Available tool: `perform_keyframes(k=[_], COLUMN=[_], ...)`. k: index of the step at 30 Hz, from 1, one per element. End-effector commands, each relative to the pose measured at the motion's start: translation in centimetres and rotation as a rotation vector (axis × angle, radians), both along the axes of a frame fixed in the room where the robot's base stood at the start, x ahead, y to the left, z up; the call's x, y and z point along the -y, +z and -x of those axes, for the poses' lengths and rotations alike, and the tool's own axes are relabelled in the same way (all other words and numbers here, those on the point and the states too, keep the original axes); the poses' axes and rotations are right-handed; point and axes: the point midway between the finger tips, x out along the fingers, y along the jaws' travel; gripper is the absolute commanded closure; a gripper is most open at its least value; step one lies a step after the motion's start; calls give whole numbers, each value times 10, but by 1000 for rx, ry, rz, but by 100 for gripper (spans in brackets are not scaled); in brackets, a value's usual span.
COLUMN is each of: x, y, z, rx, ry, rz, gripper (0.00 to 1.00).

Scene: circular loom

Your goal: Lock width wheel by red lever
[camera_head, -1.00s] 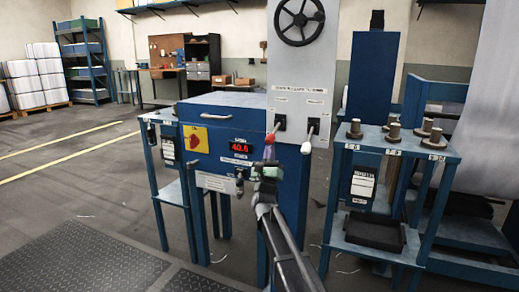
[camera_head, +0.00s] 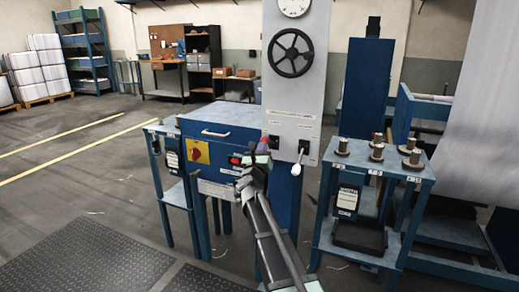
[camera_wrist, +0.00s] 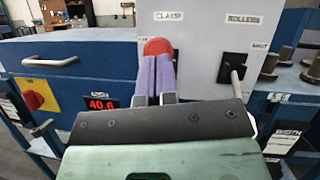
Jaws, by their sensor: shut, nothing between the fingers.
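The black width wheel (camera_head: 290,53) is on the upper part of the grey panel in the head view; it is outside the wrist view. The lever's red knob (camera_wrist: 158,46) shows in the wrist view under the "CLAMP" label. My gripper (camera_wrist: 157,66) is shut and empty, its two purple fingers side by side. The fingertips overlap the lower edge of the knob in the picture; I cannot tell whether they touch. The lever's shaft is hidden behind the fingers. In the head view my gripper (camera_head: 263,147) is at the panel's lower left and mostly hides this lever.
A second, white-handled lever (camera_head: 300,158) under "ROLLERS" stands close to the right. The blue cabinet (camera_head: 215,127) with a red switch (camera_head: 196,154) and a 40.6 display (camera_wrist: 101,103) is at the left. A blue stand (camera_head: 398,160) with several metal spools is at the right.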

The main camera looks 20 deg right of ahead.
Motion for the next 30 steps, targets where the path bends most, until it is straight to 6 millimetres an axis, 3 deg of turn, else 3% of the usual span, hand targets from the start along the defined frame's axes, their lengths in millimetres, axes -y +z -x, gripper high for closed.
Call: perform_keyframes(k=[22,26,30], x=[1,-3,-12], y=[7,-3,-27], z=[-1,5,20], rx=[0,0,0], ry=[1,1,1], rz=[1,1,1], gripper=[100,100,100])
